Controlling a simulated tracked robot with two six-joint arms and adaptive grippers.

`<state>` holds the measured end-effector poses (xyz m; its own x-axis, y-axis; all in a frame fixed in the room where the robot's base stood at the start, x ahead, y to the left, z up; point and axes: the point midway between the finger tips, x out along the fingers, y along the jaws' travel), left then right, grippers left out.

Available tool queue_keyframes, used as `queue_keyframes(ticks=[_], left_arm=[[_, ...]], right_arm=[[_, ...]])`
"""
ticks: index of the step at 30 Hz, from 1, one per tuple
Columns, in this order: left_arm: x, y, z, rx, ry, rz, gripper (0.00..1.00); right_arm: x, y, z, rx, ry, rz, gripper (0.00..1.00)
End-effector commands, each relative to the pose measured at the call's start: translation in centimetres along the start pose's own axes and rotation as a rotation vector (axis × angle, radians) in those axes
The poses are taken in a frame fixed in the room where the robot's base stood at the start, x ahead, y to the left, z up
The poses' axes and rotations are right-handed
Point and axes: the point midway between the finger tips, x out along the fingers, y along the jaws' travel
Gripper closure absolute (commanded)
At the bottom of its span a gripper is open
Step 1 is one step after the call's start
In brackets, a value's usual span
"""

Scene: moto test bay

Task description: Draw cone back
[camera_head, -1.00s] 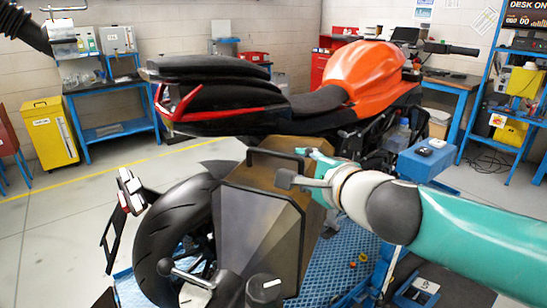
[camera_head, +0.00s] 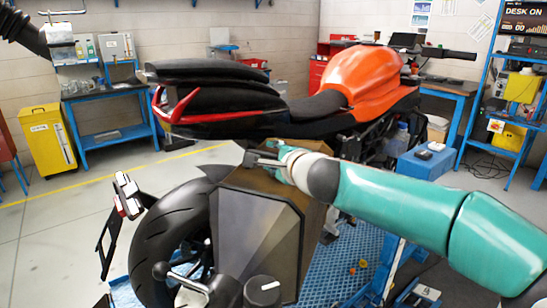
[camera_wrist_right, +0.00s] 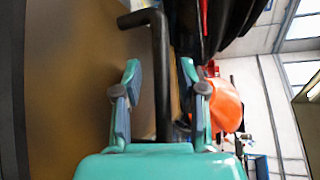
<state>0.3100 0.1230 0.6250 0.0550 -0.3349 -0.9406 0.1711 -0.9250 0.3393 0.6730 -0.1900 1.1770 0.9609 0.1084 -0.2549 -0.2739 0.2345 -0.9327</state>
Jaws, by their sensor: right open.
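My right gripper (camera_head: 268,160) is at the top of a faceted grey-brown case (camera_head: 250,235) beside the motorcycle's rear wheel. In the right wrist view, my right gripper (camera_wrist_right: 161,95) has its fingers apart. A black bar handle (camera_wrist_right: 160,70) on the case runs between the two fingers, with a gap to each. The handle is partly hidden behind the gripper in the head view. My left gripper is out of view.
The motorcycle (camera_head: 360,75), with orange tank and black seat, stands just behind the case. Its rear tyre (camera_head: 165,245) is left of the case. A blue patterned platform (camera_head: 340,265) lies below. Open floor (camera_head: 60,235) is at the left.

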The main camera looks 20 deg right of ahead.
Motion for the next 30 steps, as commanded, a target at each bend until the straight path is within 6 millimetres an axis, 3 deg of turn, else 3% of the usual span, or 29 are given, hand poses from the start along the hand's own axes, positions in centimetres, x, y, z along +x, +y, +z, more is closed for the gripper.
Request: queue_keyframes(ticks=[3,10,23,30], left_arm=[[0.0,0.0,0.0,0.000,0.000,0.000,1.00],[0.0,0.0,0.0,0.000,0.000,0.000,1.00],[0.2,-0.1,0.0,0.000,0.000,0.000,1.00],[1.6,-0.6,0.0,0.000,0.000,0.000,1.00]], right_arm=[[0.0,0.0,0.0,0.000,0.000,0.000,0.60],[0.0,0.0,0.0,0.000,0.000,0.000,0.99],[-0.3,0.4,0.3,-0.002,-0.002,0.003,1.00],[-3.8,2.5,3.9,-0.004,-0.008,0.005,1.00]])
